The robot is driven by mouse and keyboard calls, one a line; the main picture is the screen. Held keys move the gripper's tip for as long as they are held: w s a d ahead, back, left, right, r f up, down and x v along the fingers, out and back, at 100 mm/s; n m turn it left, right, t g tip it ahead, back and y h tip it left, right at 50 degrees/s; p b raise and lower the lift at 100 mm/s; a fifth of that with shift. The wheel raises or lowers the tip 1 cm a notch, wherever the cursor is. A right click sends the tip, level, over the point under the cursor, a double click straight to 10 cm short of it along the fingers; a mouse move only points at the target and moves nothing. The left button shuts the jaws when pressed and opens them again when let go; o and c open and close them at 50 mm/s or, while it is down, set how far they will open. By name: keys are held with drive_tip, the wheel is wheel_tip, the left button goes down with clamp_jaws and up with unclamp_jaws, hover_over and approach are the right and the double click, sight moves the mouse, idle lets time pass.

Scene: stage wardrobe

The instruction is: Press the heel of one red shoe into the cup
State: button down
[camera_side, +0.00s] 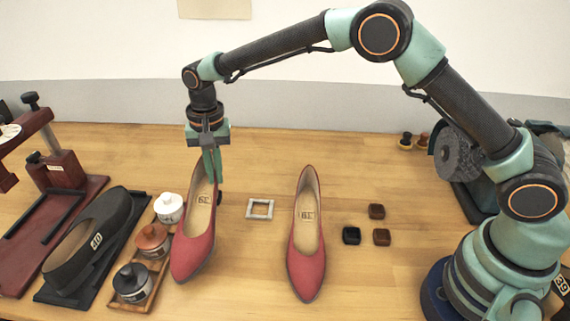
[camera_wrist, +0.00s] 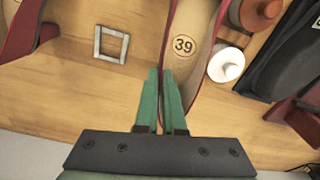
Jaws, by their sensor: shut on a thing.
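Two red pointed shoes show, both with toes toward the side camera. My gripper (camera_side: 212,168) is shut on the heel end of the left red shoe (camera_side: 195,252), pointing down from above. In the wrist view my green fingers (camera_wrist: 161,88) meet at the back of this shoe (camera_wrist: 197,22), marked 39 inside. I cannot tell whether it is lifted off the table. The right red shoe (camera_side: 307,262) lies alone; its edge shows in the wrist view (camera_wrist: 22,38). A grey square open frame (camera_side: 250,210) lies flat between them; it may be the cup.
A wooden tray (camera_side: 130,301) with white, orange and black lidded jars stands left of the held shoe. Beyond it are a dark form (camera_side: 92,235) and a maroon stand (camera_side: 66,172). Bare table surrounds the frame.

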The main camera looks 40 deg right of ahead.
drive_tip(key=shift+f, duration=1.05)
drive_tip(key=c, duration=0.9)
unclamp_jaws()
drive_tip(key=shift+c, duration=0.2)
drive_tip(key=s+d+r+n+t, duration=0.1)
drive_tip(key=d+r, duration=0.2)
drive_tip(key=r, duration=0.6)
drive_tip(key=s+d+r, duration=0.2)
drive_tip(key=d+r, duration=0.1)
drive_tip(key=r, duration=0.6)
drive_tip(key=s+d+r+n+t, duration=0.2)
drive_tip(key=s+d+r, duration=0.1)
drive_tip(key=s+d, duration=0.35)
drive_tip(key=s+d+f+n+t, duration=0.2)
drive_tip(key=s+d, duration=0.6)
drive_tip(key=s, duration=0.4)
drive_tip(key=shift+d+f+n, duration=0.3)
drive_tip(key=shift+f+n, duration=0.4)
